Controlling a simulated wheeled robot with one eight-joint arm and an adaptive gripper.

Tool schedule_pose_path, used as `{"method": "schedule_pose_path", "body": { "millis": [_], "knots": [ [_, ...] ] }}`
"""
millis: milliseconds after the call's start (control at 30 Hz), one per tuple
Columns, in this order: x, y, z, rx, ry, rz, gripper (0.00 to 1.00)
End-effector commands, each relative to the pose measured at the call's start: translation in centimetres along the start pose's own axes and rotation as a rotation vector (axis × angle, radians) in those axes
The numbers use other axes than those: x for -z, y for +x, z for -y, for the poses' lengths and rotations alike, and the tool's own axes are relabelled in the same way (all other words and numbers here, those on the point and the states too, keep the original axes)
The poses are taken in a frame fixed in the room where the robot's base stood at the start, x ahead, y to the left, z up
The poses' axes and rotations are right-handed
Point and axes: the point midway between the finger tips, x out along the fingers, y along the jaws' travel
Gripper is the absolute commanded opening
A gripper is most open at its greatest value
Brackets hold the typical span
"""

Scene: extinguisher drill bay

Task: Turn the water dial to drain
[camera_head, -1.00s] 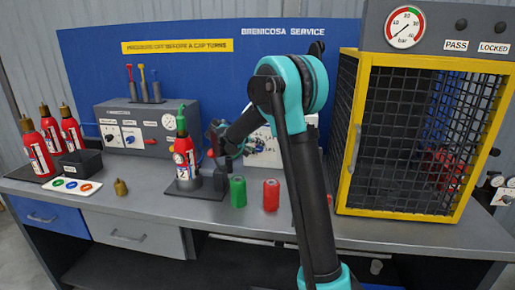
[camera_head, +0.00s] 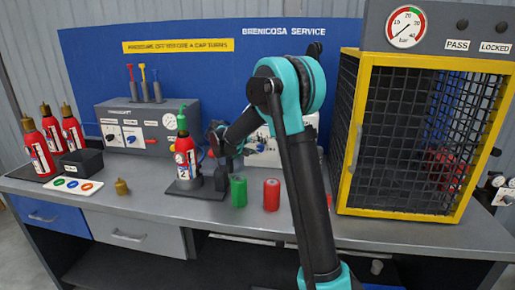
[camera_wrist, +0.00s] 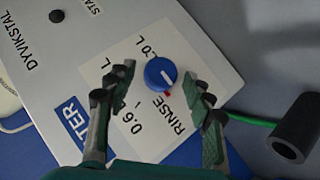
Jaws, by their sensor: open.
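The water dial (camera_wrist: 160,73) is a round blue knob with a white pointer line, on a white label plate in the wrist view. The printing reads "RINSE" and "0.6 L"; other words are partly covered by my fingers, and I see no readable "drain". In the head view my gripper (camera_head: 219,140) is by the white panel (camera_head: 262,150), mostly behind my arm.
A dark cylinder (camera_wrist: 296,128) with a green cord lies right in the wrist view. In the head view, a red extinguisher (camera_head: 186,158) stands left of my gripper. Green (camera_head: 238,192) and red (camera_head: 271,194) cylinders stand in front. A yellow-framed cage (camera_head: 350,130) stands right.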

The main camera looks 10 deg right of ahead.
Motion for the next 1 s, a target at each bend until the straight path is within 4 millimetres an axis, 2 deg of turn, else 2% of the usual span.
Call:
{"method": "schedule_pose_path", "body": {
  "millis": [133, 233, 600, 700, 800, 1000],
  "knots": [
    [0.0, -0.4, 0.0, 0.000, 0.000, 0.000, 0.52],
    [0.0, -1.6, 0.0, 0.001, -0.001, -0.001, 0.52],
    [0.0, -8.9, 0.1, 0.002, -0.002, -0.002, 0.52],
    [0.0, -10.3, 0.1, 0.001, -0.001, -0.002, 0.52],
    [0.0, -11.3, 0.0, 0.001, -0.001, -0.001, 0.52],
    [0.0, -12.0, 0.0, 0.000, 0.000, 0.000, 0.52]
  ]
}}
